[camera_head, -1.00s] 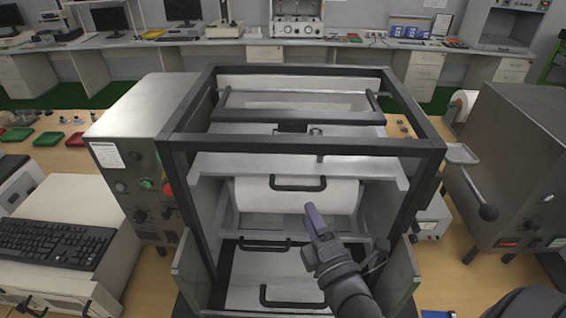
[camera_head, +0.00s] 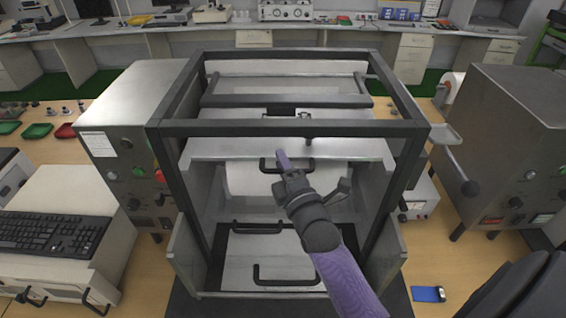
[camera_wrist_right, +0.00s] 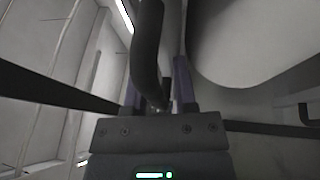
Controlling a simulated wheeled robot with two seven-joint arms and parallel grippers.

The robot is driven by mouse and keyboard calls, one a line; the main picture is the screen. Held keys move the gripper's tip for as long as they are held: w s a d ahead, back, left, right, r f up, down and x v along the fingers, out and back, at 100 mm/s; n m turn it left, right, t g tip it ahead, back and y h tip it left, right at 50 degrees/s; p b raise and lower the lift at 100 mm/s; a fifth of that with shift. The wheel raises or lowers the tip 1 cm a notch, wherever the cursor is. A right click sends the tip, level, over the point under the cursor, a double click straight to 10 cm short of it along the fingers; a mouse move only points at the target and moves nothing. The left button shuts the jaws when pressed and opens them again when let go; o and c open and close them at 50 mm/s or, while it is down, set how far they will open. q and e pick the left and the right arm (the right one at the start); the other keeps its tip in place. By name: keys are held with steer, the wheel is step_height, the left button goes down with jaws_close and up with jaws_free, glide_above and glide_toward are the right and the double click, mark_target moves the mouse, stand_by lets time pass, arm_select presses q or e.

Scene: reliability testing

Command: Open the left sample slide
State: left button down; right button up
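The black-framed test machine (camera_head: 290,128) stands in the middle of the table. A black handle (camera_head: 268,165) sits on the white rounded front (camera_head: 245,180) under its upper shelf. Two more black handles, a rear one (camera_head: 257,227) and a front one (camera_head: 285,281), lie on the lower pale panels. I cannot tell which part is the left sample slide. My right gripper (camera_head: 282,164) is at the upper handle and partly covers it. In the right wrist view, the purple fingers (camera_wrist_right: 157,92) are apart with a black handle bar (camera_wrist_right: 148,45) between them. My left gripper is out of view.
The black frame posts and side walls stand close around my right arm. A grey control box (camera_head: 125,150) is at left and a metal machine (camera_head: 510,150) at right. A keyboard (camera_head: 50,232) lies at far left. A blue item (camera_head: 428,294) lies at front right.

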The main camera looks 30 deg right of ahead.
steer(key=shift+r, duration=0.1)
jaws_close()
